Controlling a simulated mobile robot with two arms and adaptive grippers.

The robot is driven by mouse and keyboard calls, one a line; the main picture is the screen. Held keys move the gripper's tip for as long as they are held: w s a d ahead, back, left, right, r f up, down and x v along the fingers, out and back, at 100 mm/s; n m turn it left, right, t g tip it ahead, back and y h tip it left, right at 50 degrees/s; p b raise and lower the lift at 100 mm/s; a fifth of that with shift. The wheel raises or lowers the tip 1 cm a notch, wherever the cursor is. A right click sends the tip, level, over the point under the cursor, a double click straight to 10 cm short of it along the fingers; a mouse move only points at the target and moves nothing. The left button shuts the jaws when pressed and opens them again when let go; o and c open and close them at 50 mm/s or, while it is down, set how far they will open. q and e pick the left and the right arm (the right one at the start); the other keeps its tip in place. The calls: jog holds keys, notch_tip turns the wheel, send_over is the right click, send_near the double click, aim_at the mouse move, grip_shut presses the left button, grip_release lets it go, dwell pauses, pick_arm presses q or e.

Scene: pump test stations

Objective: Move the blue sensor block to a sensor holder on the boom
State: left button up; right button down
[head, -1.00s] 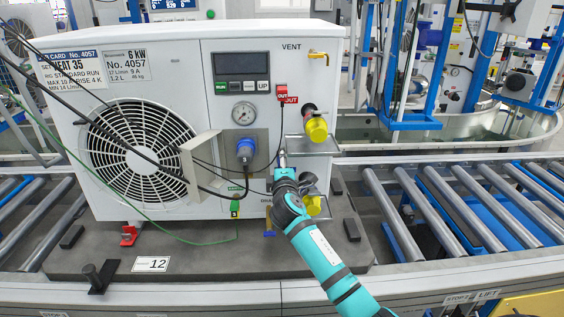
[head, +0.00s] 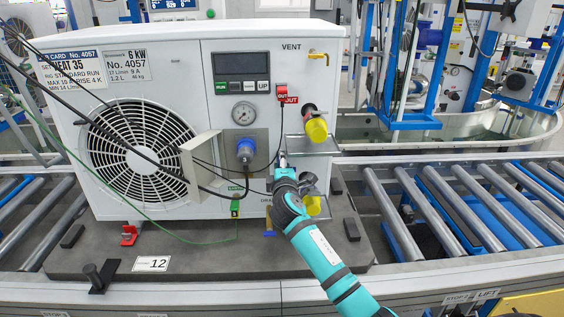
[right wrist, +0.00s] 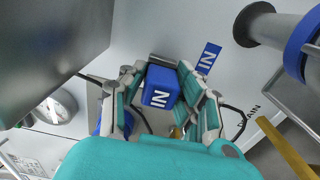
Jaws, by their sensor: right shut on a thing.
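The blue sensor block (right wrist: 160,88), marked IN, is between the fingers of my right gripper (right wrist: 162,72) in the right wrist view. The fingers are shut on its sides, close to the white housing of the heat pump unit. In the head view my right gripper (head: 282,163) is at the front of the unit, right of the blue-capped fitting; the block cannot be made out there. A blue IN label (right wrist: 209,57) is on the panel beside the block. I cannot clearly identify the boom or a sensor holder. My left gripper is not in view.
The heat pump unit (head: 170,60) stands on a dark pallet (head: 215,262) on the conveyor. A red OUT block (head: 282,92) and yellow-capped valves (head: 317,130) are near my right gripper. Black cables cross the fan grille (head: 135,150). Bare rollers (head: 440,210) lie to the right.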

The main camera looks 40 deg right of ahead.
jog(key=p+v, duration=0.2)
jog(key=v, duration=0.4)
dwell(1.1)
jog(key=s+a+n+t+y+p, duration=0.2)
jog(key=s+a+n+y, duration=0.4)
jog(key=s+a, duration=1.2)
jog(key=a+r+y, duration=0.1)
jog(key=a+y, duration=0.2)
jog(key=a, duration=0.1)
jog(key=shift+t+p, duration=0.3)
jog(key=shift+p, duration=0.1)
jog(key=shift+a, duration=0.1)
